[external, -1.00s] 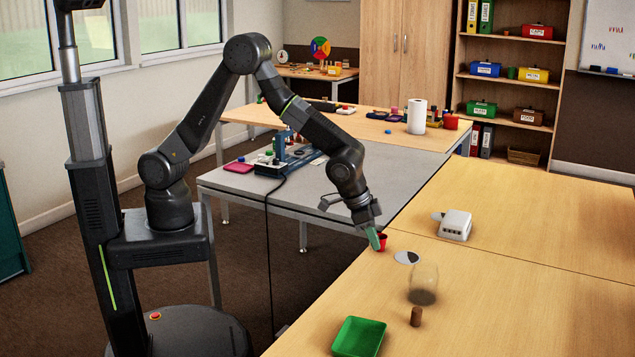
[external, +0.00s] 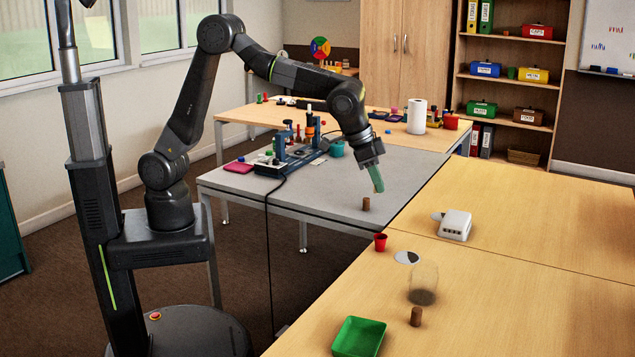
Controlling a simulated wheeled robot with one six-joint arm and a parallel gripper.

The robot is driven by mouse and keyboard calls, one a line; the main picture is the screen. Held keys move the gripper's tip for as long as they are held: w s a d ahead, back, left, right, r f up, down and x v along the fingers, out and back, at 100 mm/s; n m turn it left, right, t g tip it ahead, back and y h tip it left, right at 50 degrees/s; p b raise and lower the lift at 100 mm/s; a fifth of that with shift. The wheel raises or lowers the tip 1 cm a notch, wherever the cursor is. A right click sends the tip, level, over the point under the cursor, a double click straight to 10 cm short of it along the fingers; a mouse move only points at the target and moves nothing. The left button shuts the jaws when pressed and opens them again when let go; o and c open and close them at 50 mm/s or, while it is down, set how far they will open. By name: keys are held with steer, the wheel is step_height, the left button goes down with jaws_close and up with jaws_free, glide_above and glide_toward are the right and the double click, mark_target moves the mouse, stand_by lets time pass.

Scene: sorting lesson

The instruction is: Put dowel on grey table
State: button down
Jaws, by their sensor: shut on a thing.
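The dowel appears to be the long green piece (external: 377,181) that sticks out below my gripper (external: 373,166). My gripper is shut on it and holds it slightly tilted, lower end toward the right. It hangs in the air over the right part of the grey table (external: 325,195). A short brown cylinder (external: 366,204) stands on the grey table just below it in the picture. The small gripper fingers are hard to make out.
A red cup (external: 380,242), a clear glass (external: 424,285), another brown cylinder (external: 416,317), a green tray (external: 359,337) and a white box (external: 455,225) are on the wooden table. A blue rack (external: 290,155) stands at the back of the grey table. Its front middle is clear.

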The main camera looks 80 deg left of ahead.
steer(key=w+a+n+y, duration=0.1)
steer(key=w+a+n, duration=0.3)
steer(key=a, duration=0.9)
steer(key=w+a+n+y, duration=0.1)
steer(key=w+a, duration=0.4)
steer(key=a, duration=0.9)
steer(key=w+a+n+y, duration=0.1)
steer(key=w+a+n, duration=0.3)
steer(key=a, duration=0.9)
steer(key=s+a+n+g+y+b, duration=0.1)
steer(key=s+a+n, duration=0.1)
steer(key=a, duration=1.1)
steer(key=s+a+n+y, duration=0.1)
steer(key=s+a, duration=0.2)
steer(key=a, duration=1.1)
steer(key=n+g, duration=0.3)
steer(key=n, duration=0.4)
glide_above(252, 156)
step_height(252, 156, down, 11)
steer(key=shift+y, duration=0.4)
steer(key=f, duration=1)
steer(key=shift+s+d+f, duration=0.15)
steer(key=shift+d+f, duration=0.1)
steer(key=shift+d, duration=0.1)
